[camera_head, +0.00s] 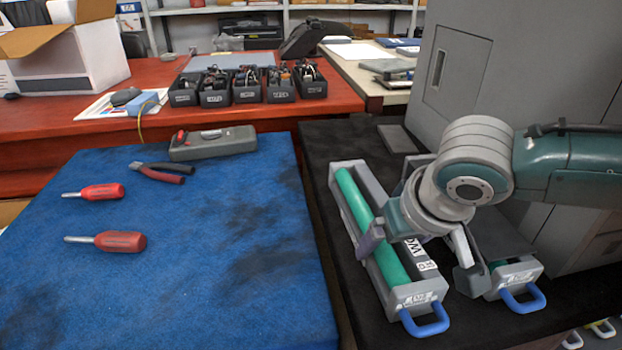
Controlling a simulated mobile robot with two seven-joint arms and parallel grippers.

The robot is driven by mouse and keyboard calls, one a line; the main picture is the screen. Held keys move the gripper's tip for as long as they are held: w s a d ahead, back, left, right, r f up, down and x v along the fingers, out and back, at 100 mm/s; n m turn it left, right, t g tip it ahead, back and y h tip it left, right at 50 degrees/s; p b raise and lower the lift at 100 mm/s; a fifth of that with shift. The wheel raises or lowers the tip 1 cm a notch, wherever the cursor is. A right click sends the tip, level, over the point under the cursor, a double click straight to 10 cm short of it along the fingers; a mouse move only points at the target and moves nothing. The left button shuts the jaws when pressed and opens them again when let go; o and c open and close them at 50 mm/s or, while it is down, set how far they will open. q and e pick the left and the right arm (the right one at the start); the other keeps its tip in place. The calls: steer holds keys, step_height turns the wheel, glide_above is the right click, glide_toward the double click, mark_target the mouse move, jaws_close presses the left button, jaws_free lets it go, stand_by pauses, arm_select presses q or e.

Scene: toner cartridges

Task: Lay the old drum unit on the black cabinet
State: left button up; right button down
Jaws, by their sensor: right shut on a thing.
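A drum unit (411,293) with a grey frame, a green roller and a blue handle is at the black cabinet (330,150), along the left part of its dark top. I cannot tell whether it rests on the top or hangs just above it. My right gripper (418,254) reaches over it from the right, shut on it with one finger on each side. My wrist hides part of its far half. A second unit (520,276) with a green roller and blue handle lies to the right, partly hidden by the gripper. I cannot tell which is old. My left gripper is out of view.
A blue mat (200,270) on the left holds two red screwdrivers (119,241), pliers (158,172) and a grey case (213,143). A large grey machine (510,60) stands behind my right arm. Black bins (247,87) stand on the red desk (340,95).

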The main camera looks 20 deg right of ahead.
jaws_free()
steer(key=shift+w, duration=0.1)
steer(key=shift+f, duration=0.1)
